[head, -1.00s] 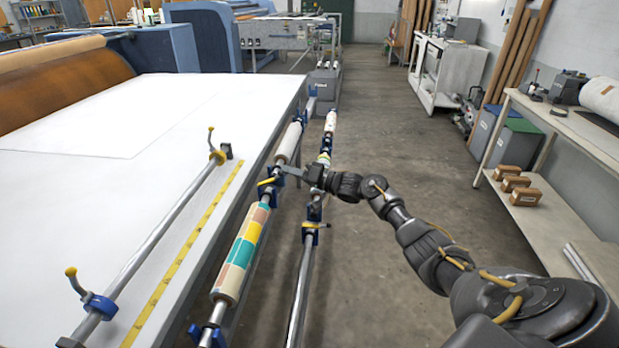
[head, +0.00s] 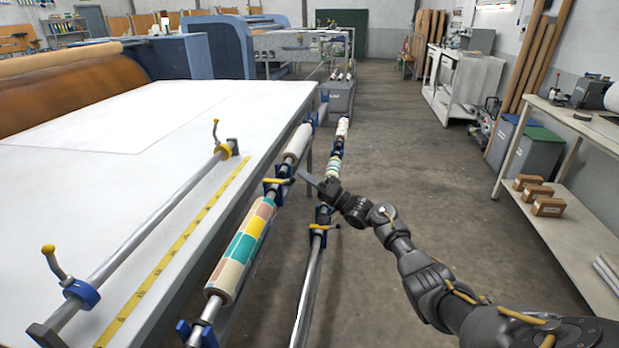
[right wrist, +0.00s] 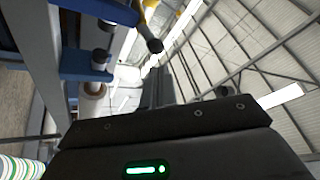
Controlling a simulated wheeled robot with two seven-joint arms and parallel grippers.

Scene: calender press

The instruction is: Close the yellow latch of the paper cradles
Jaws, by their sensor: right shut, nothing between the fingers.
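A yellow latch (head: 277,181) lies across a blue paper cradle (head: 273,193) on the roller bar along the table's side, just beyond the coloured paper roll (head: 243,245). I cannot tell whether it is fully closed. Another yellow latch (head: 322,228) sits on a blue cradle on the lower outer bar. My right gripper (head: 309,180) is shut and empty, just right of the first latch and apart from it. In the right wrist view, a blue cradle part (right wrist: 85,66) and a yellow-and-dark lever (right wrist: 149,25) show beyond the gripper. My left gripper is out of view.
The white table (head: 90,190) with a yellow measuring strip (head: 175,250) and a crank-ended steel bar (head: 150,224) fills the left. More rolls (head: 297,143) lie on the bars ahead. The floor to the right is clear up to a shelf bench (head: 560,215).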

